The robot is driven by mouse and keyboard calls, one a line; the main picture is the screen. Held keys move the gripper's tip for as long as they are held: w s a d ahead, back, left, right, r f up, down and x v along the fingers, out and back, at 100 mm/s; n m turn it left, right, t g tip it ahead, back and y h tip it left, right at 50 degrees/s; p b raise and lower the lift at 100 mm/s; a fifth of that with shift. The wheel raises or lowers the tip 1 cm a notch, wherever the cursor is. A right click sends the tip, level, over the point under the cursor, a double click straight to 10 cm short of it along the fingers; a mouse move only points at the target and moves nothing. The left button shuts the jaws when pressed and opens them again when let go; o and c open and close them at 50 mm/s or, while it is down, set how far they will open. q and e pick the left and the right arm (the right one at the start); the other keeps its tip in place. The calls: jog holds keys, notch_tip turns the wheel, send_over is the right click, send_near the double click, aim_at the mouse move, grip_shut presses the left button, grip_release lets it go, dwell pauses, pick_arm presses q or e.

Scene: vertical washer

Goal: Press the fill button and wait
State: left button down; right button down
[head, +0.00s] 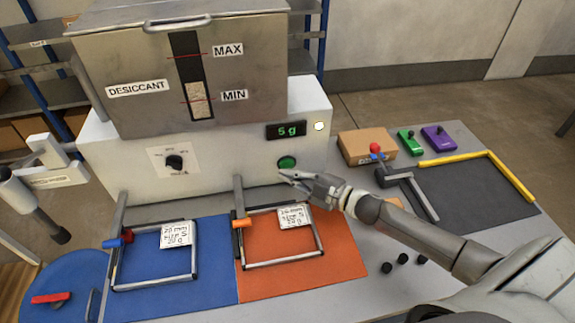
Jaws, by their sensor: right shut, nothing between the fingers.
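A green round button (287,162) sits on the front of the white machine (225,165), below a small display (286,130) that reads "5 g" in green. My right gripper (284,177) is shut and empty, just below and in front of the button. I cannot tell whether its tips touch the machine front. The metal desiccant hopper (135,62) stands on top of the machine, with a level window (198,98) between MAX and MIN marks. A black knob (174,162) is on the machine front, left of the button.
In front lie a blue mat (205,285) and an orange mat (300,277), each with a metal frame and a labelled packet. A cardboard box (367,147), green (410,143) and purple (438,138) devices and a grey mat (470,190) are at the right.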

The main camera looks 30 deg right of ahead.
jog(key=s+p, duration=0.1)
jog(key=s, duration=0.1)
jog(key=s+a+p, duration=0.1)
jog(key=s, duration=0.1)
jog(key=shift+r, duration=0.1)
jog(key=shift+s+a, duration=0.15)
jog(key=shift+s, duration=0.3)
dwell(0.5)
